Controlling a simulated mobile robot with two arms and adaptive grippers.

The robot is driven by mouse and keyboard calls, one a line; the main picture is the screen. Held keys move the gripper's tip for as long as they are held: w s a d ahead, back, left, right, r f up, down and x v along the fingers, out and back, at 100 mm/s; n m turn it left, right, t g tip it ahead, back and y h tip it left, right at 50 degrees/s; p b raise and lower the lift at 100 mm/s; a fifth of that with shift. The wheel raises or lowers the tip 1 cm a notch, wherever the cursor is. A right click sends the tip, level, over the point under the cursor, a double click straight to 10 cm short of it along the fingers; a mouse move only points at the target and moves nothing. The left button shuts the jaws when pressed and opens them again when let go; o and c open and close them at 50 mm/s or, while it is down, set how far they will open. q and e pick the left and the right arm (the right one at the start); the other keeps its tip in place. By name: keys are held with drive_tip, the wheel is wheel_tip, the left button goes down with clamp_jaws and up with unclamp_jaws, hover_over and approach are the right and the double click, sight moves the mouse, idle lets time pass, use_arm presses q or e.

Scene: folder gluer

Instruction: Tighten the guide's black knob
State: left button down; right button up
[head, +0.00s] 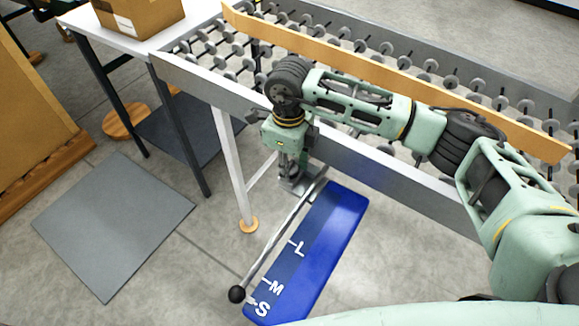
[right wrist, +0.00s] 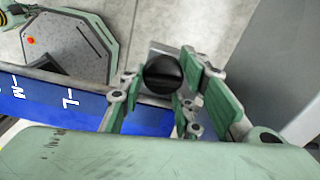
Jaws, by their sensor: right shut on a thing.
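The black knob (right wrist: 163,73) is round with a raised bar across its top, seen from above in the right wrist view. My right gripper (right wrist: 160,84) has its green-padded fingers on either side of the knob and is shut on it. In the head view my right gripper (head: 291,165) points down beside the roller conveyor and hides the knob. A grey metal bracket (head: 301,184) shows under it. A long orange guide rail (head: 400,78) lies across the rollers. My left gripper is not in view.
A grey rod ends in a black ball (head: 237,294) near the S of a blue plate (head: 325,228) marked S, M, L. The roller conveyor's side wall (head: 385,180) runs close behind. A cardboard box (head: 140,14) sits on a white table. A grey mat (head: 113,225) lies on the floor.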

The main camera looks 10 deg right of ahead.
drive_tip(key=shift+s+a+f+m+b, duration=0.1)
drive_tip(key=shift+s+f+m+b, duration=0.2)
drive_tip(key=shift+m, duration=0.4)
drive_tip(key=shift+a, duration=0.1)
drive_tip(key=o, duration=1)
drive_tip(key=shift+r, duration=0.1)
drive_tip(key=shift+o, duration=0.2)
drive_tip(key=shift+w+r, duration=0.1)
drive_tip(key=shift+w, duration=0.05)
drive_tip(key=shift+r, duration=0.5)
wheel_tip(320, 180, up, 11)
